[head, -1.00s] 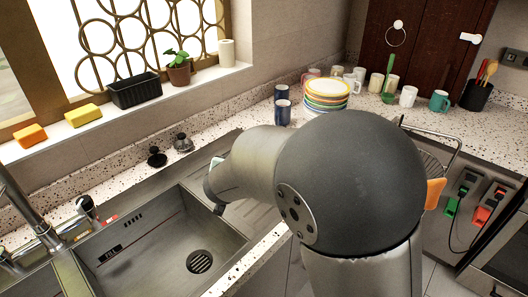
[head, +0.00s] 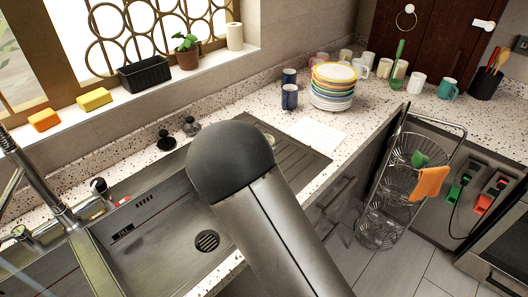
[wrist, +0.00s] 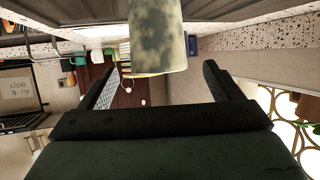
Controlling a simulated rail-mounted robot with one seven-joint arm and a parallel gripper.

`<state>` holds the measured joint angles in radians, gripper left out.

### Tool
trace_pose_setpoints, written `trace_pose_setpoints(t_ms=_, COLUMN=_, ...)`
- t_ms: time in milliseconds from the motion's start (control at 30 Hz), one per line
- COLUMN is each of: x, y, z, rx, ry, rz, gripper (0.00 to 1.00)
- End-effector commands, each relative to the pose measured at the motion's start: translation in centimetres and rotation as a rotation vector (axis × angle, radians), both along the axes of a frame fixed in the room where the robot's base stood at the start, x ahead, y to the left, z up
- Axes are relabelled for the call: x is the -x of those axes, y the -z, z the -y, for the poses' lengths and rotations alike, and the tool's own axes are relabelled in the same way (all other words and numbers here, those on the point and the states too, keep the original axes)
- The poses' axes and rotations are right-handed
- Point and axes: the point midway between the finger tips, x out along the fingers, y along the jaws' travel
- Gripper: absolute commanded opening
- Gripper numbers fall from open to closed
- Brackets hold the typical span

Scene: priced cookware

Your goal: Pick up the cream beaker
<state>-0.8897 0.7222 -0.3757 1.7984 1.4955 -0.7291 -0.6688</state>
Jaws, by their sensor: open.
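In the wrist view, which is upside down, a mottled cream and grey-green cylinder (wrist: 157,35) shows ahead of my gripper (wrist: 161,72). Its free end lies between the two fingertips in the picture, with a gap on both sides. My gripper is open and holds nothing. I cannot tell whether this cylinder is the cream beaker. In the head view, my arm hides the gripper, and a small pale rim (head: 268,138) shows just past the arm on the drainer.
Stacked plates (head: 332,88) and blue mugs (head: 289,96) stand on the counter, with more cups to the right. A white sheet (head: 318,133) lies nearby. The sink (head: 150,245) is at the left. A wire rack (head: 385,205) with an orange cloth stands at the right.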

Motion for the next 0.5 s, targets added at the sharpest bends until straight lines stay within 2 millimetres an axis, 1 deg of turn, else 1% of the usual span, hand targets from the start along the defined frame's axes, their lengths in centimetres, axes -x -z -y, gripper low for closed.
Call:
trace_pose_setpoints(t_ms=133, x=-0.8, y=0.3, z=0.4, rx=0.000, ry=0.001, rz=-0.001, gripper=0.86)
trace_pose_setpoints(t_ms=400, x=-4.0, y=1.7, z=2.0, rx=0.000, ry=0.001, rz=0.000, gripper=0.86)
trace_pose_setpoints(t_ms=500, x=-4.6, y=2.0, z=2.2, rx=0.000, ry=0.000, rz=0.000, gripper=0.86)
